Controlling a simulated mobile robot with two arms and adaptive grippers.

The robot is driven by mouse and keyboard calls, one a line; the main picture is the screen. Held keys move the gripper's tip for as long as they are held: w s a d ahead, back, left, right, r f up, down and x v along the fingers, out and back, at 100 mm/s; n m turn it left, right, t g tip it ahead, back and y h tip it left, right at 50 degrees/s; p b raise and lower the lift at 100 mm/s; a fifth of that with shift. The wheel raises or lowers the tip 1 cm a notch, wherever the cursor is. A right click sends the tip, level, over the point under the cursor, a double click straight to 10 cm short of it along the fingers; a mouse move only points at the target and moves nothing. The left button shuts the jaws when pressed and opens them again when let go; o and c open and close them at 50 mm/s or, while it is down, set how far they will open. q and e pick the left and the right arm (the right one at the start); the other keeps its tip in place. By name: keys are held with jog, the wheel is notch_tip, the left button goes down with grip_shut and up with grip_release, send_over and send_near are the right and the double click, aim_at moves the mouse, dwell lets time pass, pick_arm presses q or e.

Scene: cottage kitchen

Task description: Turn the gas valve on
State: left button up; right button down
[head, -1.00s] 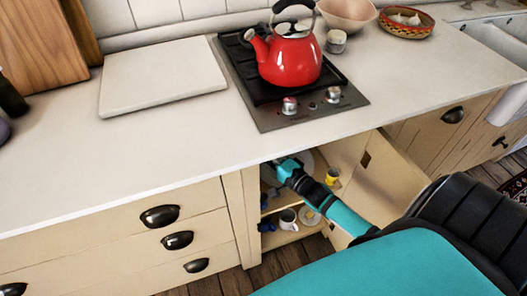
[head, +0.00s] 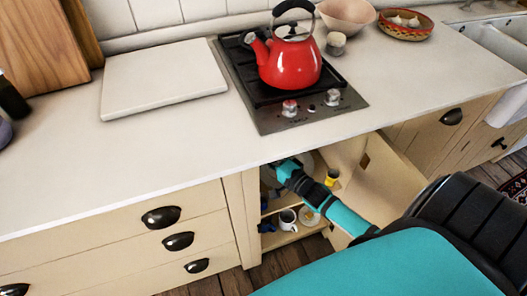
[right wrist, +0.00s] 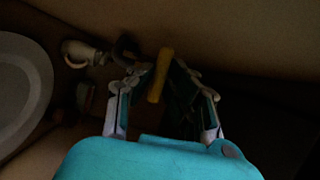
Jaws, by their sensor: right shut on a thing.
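A yellow valve lever (right wrist: 160,76) shows in the dim right wrist view, with a grey pipe fitting (right wrist: 85,53) to its left. My right gripper (right wrist: 164,80) has a finger on each side of the lever and is shut on it. In the head view my right arm reaches into the open cupboard under the hob, and its gripper (head: 282,168) is partly hidden in the dark there. The valve cannot be made out in the head view. My left gripper is not in view.
The cupboard door (head: 383,193) stands open beside my right arm. A white mug (head: 288,218) and a yellow cup (head: 331,177) are in the cupboard. A red kettle (head: 290,63) stands on the hob (head: 300,115) above. A pale plate (right wrist: 20,85) is close on the left.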

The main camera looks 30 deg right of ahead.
jog(key=shift+a+r+n+g+h+p, duration=0.15)
jog(key=shift+n+g+h+p, duration=0.7)
jog(key=shift+n+p, duration=1.3)
jog(key=shift+a+r+n+g+h+p, duration=0.1)
jog(key=shift+n+g+h+p, duration=0.8)
jog(key=shift+n+p, duration=1.15)
jog(key=shift+a+r+n+g+h+p, duration=0.15)
jog(key=shift+n+g+h+p, duration=0.4)
jog(key=shift+n+h+p, duration=1.1)
jog(key=shift+n+y+p, duration=0.4)
jog(key=shift+n, duration=0.25)
jog(key=c, duration=1.3)
grip_release()
jog(key=v, duration=1.2)
jog(key=shift+f, duration=0.1)
